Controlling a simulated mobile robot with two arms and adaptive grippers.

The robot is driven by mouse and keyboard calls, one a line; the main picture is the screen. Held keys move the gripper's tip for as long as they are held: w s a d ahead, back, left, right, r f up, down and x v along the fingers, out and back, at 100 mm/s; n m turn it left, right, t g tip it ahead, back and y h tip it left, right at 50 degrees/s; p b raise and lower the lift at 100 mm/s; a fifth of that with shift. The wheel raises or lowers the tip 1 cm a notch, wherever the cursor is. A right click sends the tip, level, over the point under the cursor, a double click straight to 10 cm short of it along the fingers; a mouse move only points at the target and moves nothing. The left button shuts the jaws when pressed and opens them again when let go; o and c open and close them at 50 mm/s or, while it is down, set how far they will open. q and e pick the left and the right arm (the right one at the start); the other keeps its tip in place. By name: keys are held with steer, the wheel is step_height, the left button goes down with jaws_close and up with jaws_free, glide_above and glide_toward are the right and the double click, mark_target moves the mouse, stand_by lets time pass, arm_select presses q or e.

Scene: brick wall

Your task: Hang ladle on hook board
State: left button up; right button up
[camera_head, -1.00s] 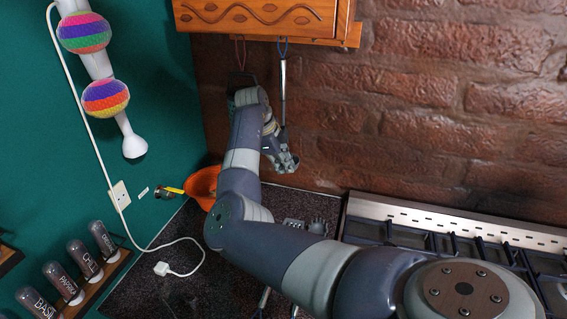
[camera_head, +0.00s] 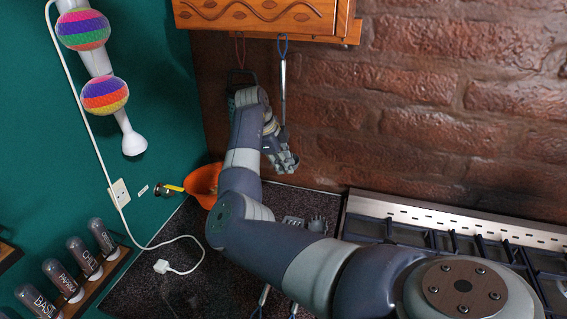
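The hook board is under the wooden cabinet (camera_head: 255,17), at the top of the head view; its hooks are too small to make out. A thin grey utensil handle (camera_head: 283,85) with a blue loop hangs upright below the cabinet's lower edge. It looks like the ladle, but its lower end is hidden at my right gripper. My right gripper (camera_head: 283,160) is at the lower end of this handle, in front of the brick wall. Its fingers overlap the handle, so I cannot tell whether they grip it. My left gripper is not in view.
A dark utensil (camera_head: 240,78) on a red loop hangs left of the handle, partly behind my arm. An orange bowl (camera_head: 203,187) stands in the corner. Grey utensils (camera_head: 305,223) lie on the dark counter. A gas hob (camera_head: 450,230) is at right, spice jars (camera_head: 85,258) at lower left.

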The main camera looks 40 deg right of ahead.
steer(key=shift+o, duration=0.6)
steer(key=shift+r, duration=0.1)
steer(key=v, duration=1.1)
steer(key=shift+a+r, duration=0.15)
steer(key=shift+r, duration=0.25)
